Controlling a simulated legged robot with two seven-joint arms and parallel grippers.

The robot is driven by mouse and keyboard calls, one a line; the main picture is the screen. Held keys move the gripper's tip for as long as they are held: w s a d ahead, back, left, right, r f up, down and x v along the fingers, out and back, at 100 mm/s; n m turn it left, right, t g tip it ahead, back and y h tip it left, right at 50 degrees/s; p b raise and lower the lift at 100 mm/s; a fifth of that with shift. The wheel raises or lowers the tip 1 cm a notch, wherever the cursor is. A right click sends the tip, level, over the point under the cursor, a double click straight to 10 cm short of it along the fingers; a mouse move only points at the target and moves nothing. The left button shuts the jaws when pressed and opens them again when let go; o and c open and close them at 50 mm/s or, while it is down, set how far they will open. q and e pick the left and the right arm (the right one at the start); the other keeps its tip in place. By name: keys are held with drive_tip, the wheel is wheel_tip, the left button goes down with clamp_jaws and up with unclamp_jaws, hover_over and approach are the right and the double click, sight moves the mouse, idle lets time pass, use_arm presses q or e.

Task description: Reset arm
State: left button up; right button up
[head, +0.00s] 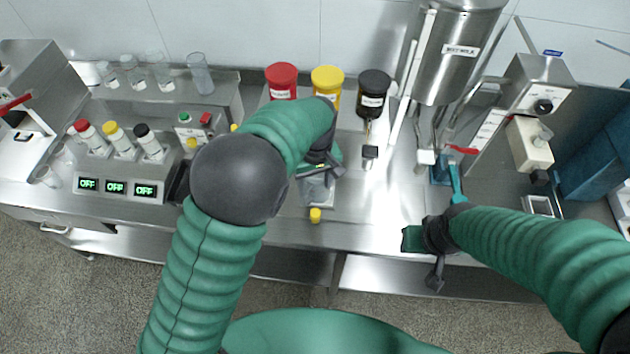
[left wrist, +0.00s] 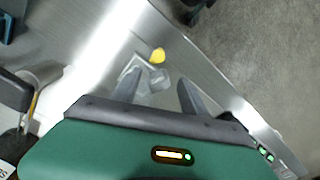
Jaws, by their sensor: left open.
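My left arm bends over the steel bench, and its gripper (head: 320,172) hangs over the bench's middle, partly hidden by my wrist. The left wrist view shows the gripper (left wrist: 159,78) with its two dark fingers apart. A small clear container (left wrist: 151,76) shows between and beyond the fingers; whether they touch it is unclear. A yellow cap (head: 315,215) is just in front of the gripper, and it also shows in the left wrist view (left wrist: 157,55). My right gripper (head: 437,272) is at the bench's front edge, seen from above; its fingers are not clear.
Red (head: 282,82), yellow (head: 327,79) and black-lidded (head: 373,92) jars stand at the back. A rack with three capped bottles (head: 122,142) and OFF displays is at left. A steel hopper (head: 455,60) and control box (head: 541,85) stand at right. Bare bench lies between my grippers.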

use_arm(q)
drive_tip(key=shift+w+d+r, duration=0.1)
drive_tip(key=shift+d+r, duration=0.15)
drive_tip(key=shift+r, duration=0.25)
drive_tip(key=shift+d+r, duration=0.25)
drive_tip(key=shift+r, duration=0.25)
use_arm(e)
drive_tip(key=shift+d+f, duration=0.25)
drive_tip(key=shift+d, duration=0.3)
use_arm(q)
drive_tip(key=shift+a, duration=0.1)
use_arm(e)
drive_tip(key=shift+a, duration=0.1)
use_arm(q)
drive_tip(key=s+a+f+m+t+b, duration=0.2)
drive_tip(key=s+a+m, duration=0.3)
drive_tip(key=s+a, duration=1)
drive_tip(key=shift+s+a+f+t+b, duration=0.3)
drive_tip(key=shift+s+a+f+b, duration=0.15)
drive_tip(key=shift+f+b, duration=0.35)
use_arm(e)
drive_tip(key=x, duration=0.3)
drive_tip(key=shift+s+f, duration=0.3)
